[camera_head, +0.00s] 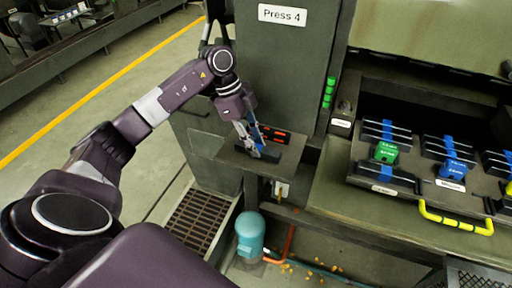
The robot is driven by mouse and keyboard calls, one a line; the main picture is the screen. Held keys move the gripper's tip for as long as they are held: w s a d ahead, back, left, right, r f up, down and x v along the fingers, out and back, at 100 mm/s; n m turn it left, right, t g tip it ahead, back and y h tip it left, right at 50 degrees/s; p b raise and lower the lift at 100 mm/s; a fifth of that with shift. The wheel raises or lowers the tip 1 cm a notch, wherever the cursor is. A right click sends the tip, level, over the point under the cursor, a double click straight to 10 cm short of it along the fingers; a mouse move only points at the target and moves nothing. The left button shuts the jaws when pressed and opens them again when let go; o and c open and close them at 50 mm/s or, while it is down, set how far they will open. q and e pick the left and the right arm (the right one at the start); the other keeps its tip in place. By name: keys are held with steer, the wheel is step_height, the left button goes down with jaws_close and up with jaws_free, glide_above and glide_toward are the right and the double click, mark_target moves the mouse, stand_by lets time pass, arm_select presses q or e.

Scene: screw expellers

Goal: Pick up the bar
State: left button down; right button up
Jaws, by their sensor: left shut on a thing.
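My left gripper (253,143) reaches down from the left to a small dark shelf (228,153) on the front of the press. It is shut on the bar (269,154), a dark piece with a blue mark near the fingers. The fingers hide part of the bar, and I cannot tell whether it touches the shelf. My right gripper is not in view.
The Press 4 cabinet (285,70) rises behind the shelf. A tray (352,160) with a yellow handle (455,222) holds dark bars with blue bands, a green block (386,152) and a blue block (452,169). A teal cylinder (250,232) stands below.

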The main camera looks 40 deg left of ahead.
arm_select(q)
step_height(320, 180, up, 19)
steer(key=b, duration=0.1)
stand_by(0.8)
